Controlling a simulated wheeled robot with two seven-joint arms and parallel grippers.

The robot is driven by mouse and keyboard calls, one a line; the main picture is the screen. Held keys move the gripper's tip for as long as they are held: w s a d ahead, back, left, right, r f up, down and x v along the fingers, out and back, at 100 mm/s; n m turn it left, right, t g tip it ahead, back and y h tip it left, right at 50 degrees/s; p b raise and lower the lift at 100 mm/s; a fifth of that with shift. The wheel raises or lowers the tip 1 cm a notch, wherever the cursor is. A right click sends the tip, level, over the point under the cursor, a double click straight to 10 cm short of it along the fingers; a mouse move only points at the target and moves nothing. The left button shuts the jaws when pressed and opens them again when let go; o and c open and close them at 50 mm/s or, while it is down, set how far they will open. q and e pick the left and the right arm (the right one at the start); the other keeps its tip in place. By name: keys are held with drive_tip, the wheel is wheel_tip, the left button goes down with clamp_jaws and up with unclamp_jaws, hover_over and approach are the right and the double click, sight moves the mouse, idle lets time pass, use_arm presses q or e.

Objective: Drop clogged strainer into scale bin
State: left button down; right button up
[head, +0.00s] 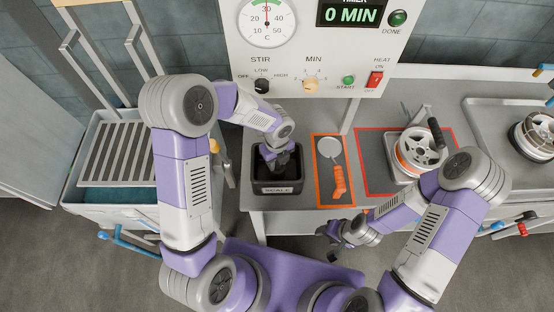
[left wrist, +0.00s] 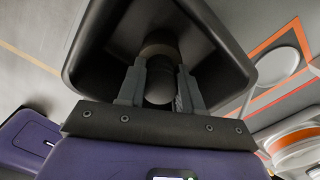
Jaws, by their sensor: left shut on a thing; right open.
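My left gripper (head: 272,156) reaches down into the bin's mouth. In the left wrist view its fingers (left wrist: 160,88) are shut on a dark rounded piece, which I take to be the strainer (left wrist: 159,92). The strainer's clogged part is hidden, and I cannot tell whether it touches the bin floor. My right gripper (head: 334,238) is open and empty in front of the bench.
A skimmer with an orange handle (head: 339,180) lies in an orange-outlined area right of the bin. A slatted rack (head: 125,152) over a blue tank is at left. The control panel (head: 310,70) stands behind.

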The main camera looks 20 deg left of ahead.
use_arm(q)
drive_tip(key=shift+f, duration=0.3)
drive_tip(key=c, duration=0.7)
unclamp_jaws()
drive_tip(key=shift+o, duration=0.2)
wheel_tip(320, 180, up, 8)
drive_tip(key=shift+f+p, duration=0.2)
drive_tip(key=shift+p, duration=0.1)
